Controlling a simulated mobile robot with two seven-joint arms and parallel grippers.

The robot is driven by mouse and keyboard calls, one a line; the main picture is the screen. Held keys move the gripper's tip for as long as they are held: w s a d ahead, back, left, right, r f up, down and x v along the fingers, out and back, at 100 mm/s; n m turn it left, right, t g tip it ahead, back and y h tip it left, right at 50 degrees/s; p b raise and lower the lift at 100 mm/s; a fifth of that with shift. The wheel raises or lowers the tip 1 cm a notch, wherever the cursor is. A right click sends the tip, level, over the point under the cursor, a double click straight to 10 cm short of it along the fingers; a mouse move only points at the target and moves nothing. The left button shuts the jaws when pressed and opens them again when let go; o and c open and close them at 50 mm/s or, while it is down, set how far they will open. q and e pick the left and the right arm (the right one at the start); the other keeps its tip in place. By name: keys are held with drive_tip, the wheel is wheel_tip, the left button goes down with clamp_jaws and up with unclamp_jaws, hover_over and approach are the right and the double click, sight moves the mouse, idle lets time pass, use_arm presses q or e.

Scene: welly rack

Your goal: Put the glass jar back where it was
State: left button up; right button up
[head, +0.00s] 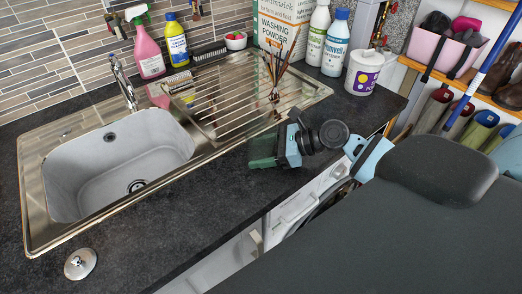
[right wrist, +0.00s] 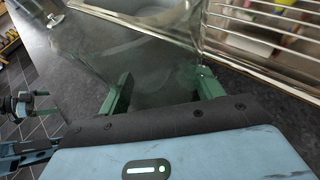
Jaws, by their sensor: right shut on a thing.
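My right gripper (head: 272,155) is over the dark worktop in front of the drainer, its green fingers pointing left in the head view. In the right wrist view its two fingers (right wrist: 164,92) stand apart, shut on the clear glass jar (right wrist: 160,72). The jar is see-through, so its outline is faint; it hardly shows in the head view. I cannot tell whether its base touches the worktop.
The steel sink (head: 120,165) and its ribbed drainer (head: 235,95) lie behind my gripper. Several thin brushes (head: 277,75) stand upright at the drainer. A white tub (head: 363,73) is at the right. A plug (head: 80,263) lies at the front left.

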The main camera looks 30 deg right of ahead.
drive_tip(key=o, duration=1.2)
drive_tip(key=shift+f, duration=0.1)
drive_tip(key=shift+s+d+r, duration=0.15)
drive_tip(key=shift+d+r, duration=0.05)
drive_tip(key=shift+r, duration=0.05)
drive_tip(key=v, duration=1.1)
drive_tip(key=shift+s+d+r, duration=0.15)
drive_tip(key=shift+s, duration=0.05)
